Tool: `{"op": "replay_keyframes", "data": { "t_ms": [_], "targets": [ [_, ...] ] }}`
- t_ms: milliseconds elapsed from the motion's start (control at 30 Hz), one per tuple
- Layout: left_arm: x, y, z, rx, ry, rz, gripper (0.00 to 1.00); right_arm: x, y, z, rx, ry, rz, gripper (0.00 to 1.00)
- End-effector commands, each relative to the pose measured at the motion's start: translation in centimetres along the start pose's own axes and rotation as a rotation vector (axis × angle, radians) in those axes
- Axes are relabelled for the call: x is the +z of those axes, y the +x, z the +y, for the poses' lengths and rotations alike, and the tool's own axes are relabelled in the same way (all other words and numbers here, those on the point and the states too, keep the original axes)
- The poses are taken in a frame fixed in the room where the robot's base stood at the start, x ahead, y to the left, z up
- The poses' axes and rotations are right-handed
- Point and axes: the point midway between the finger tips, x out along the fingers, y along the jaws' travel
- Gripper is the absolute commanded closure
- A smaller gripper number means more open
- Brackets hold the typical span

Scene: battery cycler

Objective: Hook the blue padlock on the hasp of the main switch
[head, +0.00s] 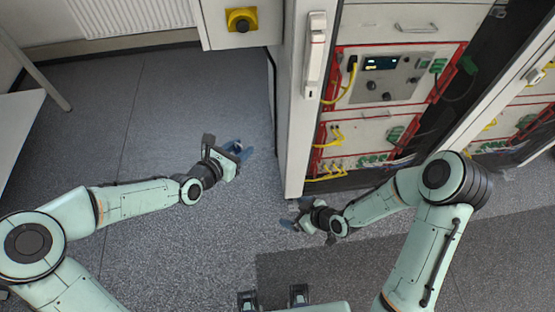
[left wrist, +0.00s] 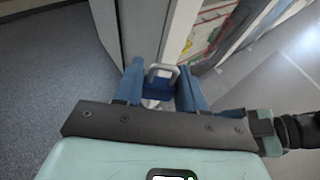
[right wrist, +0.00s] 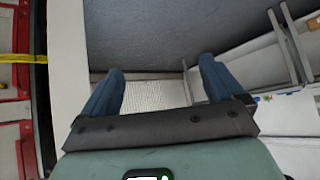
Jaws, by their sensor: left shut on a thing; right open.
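The blue padlock (left wrist: 158,87) sits between the blue fingers of my left gripper (left wrist: 160,76), with its pale grey shackle pointing away from the palm. In the head view my left gripper (head: 236,150) is shut on it over the floor, left of the open cabinet door; the padlock is hard to make out there. The main switch (head: 241,20) is a yellow square with a black knob on a light panel at the top, well away from the gripper. Its hasp is too small to tell. My right gripper (head: 290,217) is open and empty near the door's lower end.
The open cabinet door (head: 298,100) with a white handle stands right of the switch panel. The cabinet (head: 385,85) holds red-framed modules with yellow cables. A radiator (head: 130,15) is at upper left, a white table (head: 18,125) at far left. The floor between is clear.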

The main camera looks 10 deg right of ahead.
Motion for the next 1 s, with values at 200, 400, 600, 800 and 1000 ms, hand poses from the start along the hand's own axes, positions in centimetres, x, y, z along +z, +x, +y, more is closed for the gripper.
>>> {"op": "replay_keyframes", "data": {
  "t_ms": [200, 400, 600, 800, 1000],
  "targets": [
    [0.0, 0.0, 0.0, 0.0, 0.0, -0.001, 0.98, -11.9, -5.2, 1.8, 0.103, -0.754, 0.275, 0.06],
    [0.0, 0.0, 0.0, 0.001, 0.0, -0.001, 0.98, -18.6, -9.8, 0.2, 0.206, -1.346, 0.413, 0.06],
    [0.0, 0.0, 0.0, 0.001, 0.0, -0.001, 0.98, -21.0, -11.7, -1.2, 0.254, -1.624, 0.461, 0.06],
    [0.0, 0.0, 0.0, 0.001, 0.0, -0.001, 0.98, -22.0, -10.1, -1.7, 0.256, -1.651, 0.47, 0.06],
    [0.0, 0.0, 0.0, 0.001, 0.0, -0.001, 0.98, -23.6, -6.6, -2.4, 0.253, -1.646, 0.471, 0.06]
  ]
}}
